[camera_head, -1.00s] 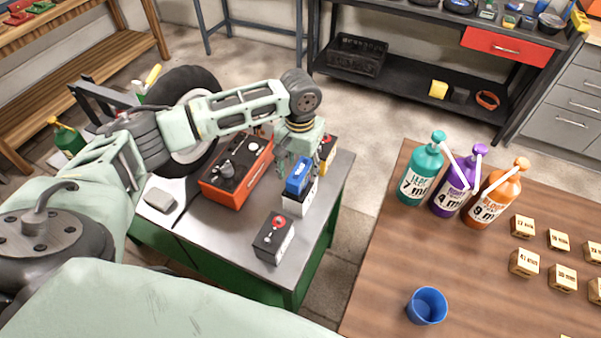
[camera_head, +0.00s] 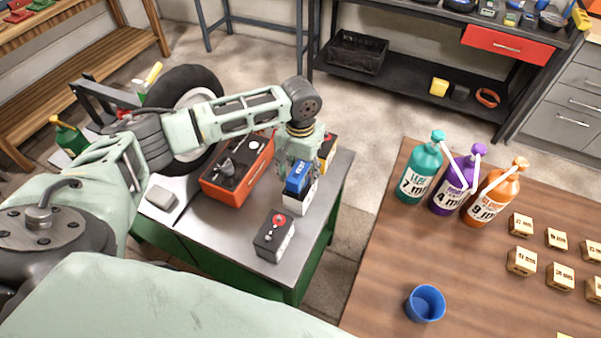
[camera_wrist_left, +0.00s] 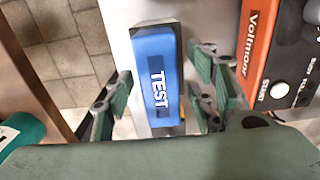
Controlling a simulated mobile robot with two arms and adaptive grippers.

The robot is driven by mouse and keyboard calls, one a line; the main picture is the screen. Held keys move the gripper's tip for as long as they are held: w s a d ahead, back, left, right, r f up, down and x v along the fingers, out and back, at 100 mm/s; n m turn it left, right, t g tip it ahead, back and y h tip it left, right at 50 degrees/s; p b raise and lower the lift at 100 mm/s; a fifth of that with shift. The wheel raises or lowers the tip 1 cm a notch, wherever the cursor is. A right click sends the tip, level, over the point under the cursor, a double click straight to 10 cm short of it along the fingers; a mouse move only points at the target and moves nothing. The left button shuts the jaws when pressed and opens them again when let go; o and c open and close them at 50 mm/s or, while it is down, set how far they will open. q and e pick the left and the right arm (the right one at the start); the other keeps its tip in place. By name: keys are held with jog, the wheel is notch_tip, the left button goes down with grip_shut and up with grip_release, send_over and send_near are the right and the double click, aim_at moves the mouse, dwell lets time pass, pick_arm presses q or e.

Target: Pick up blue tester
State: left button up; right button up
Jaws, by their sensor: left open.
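The blue tester (camera_head: 297,179), a small blue block, sits on top of a white battery-like box (camera_head: 301,196) on the metal-topped green bench. In the left wrist view the tester (camera_wrist_left: 156,75) lies between the fingers, with the word TEST facing the camera. My left gripper (camera_head: 297,165) is right at the tester, pointing down over it. In the left wrist view the left gripper (camera_wrist_left: 158,100) is open, one finger on each side of the tester, with visible gaps. My right gripper is in neither view.
An orange voltmeter box (camera_head: 230,190) stands left of the tester. A dark battery with a red cap (camera_head: 274,237) is in front, and a yellow one (camera_head: 328,150) behind. A wooden table (camera_head: 400,250) with bottles, a blue cup (camera_head: 425,303) and small blocks is at right.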

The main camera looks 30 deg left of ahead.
pick_arm(q)
jog(key=shift+f, duration=0.1)
jog(key=shift+c, duration=0.6)
grip_shut()
